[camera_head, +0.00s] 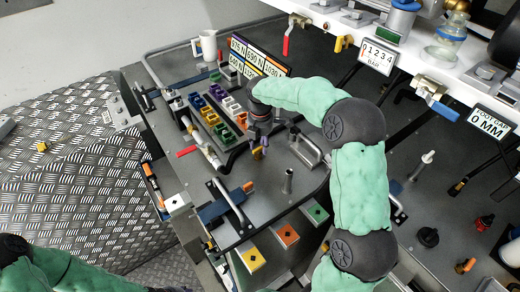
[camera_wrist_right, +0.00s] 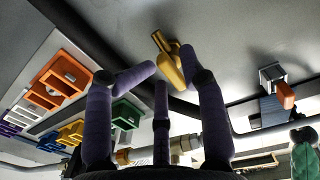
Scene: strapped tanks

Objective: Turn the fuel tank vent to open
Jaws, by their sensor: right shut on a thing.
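A small yellow handle (camera_head: 257,153), probably the fuel tank vent though no label on it is readable, stands on the grey deck and is mostly hidden by my right gripper. It shows better in the right wrist view (camera_wrist_right: 172,65), between the purple-grey fingers. My right gripper (camera_head: 260,138) reaches down over it from above and is shut on it. In the right wrist view, the gripper's fingers (camera_wrist_right: 167,80) are around the handle. My left gripper is outside both views; only part of my left arm shows at the lower left.
Coloured blocks (camera_head: 215,115) stand in rows left of the right gripper. A metal grab handle (camera_head: 304,150) and a short pipe (camera_head: 288,180) stand close on its right. A red-handled valve pipe (camera_head: 200,145) lies to the left. A white shelf (camera_head: 440,65) overhangs the back right.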

